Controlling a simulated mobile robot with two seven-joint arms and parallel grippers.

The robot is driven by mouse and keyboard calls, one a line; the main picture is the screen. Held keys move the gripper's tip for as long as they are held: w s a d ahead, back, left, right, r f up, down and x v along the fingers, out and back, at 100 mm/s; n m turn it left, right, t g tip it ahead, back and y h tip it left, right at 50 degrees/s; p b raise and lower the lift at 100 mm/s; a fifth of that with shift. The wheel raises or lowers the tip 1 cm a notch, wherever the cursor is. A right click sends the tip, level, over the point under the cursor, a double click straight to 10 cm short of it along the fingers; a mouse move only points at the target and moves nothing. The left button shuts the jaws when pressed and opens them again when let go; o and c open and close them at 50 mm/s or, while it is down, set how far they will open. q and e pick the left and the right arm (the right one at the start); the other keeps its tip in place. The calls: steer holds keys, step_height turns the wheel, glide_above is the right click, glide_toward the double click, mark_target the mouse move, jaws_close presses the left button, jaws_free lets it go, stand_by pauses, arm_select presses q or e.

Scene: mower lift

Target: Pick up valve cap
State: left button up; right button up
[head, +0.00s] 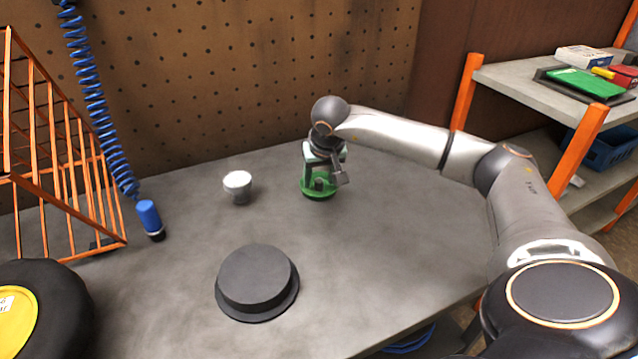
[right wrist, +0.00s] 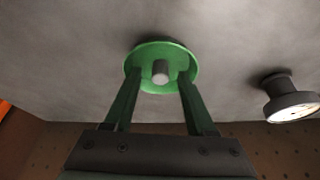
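The valve cap (head: 319,184) is a small dark cylinder standing in a shallow round green dish (head: 305,192) on the grey bench. In the right wrist view the cap (right wrist: 160,72) shows as a short grey post near the middle of the green dish (right wrist: 160,49). My right gripper (head: 325,177) points down over the dish. In the right wrist view its fingers (right wrist: 159,76) are apart, one on each side of the cap, with gaps between them and it. My left gripper is not in view.
A white-topped grey lamp-like object (head: 238,188) stands left of the dish. A round black stepped disc (head: 257,280) lies nearer the front. A blue air hose (head: 149,216), an orange rack (head: 60,180) and a black-yellow wheel (head: 60,310) are at left. Bare bench (head: 390,230) lies right.

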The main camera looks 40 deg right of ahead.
jaws_close()
steer(key=shift+r, duration=0.15)
stand_by(0.4)
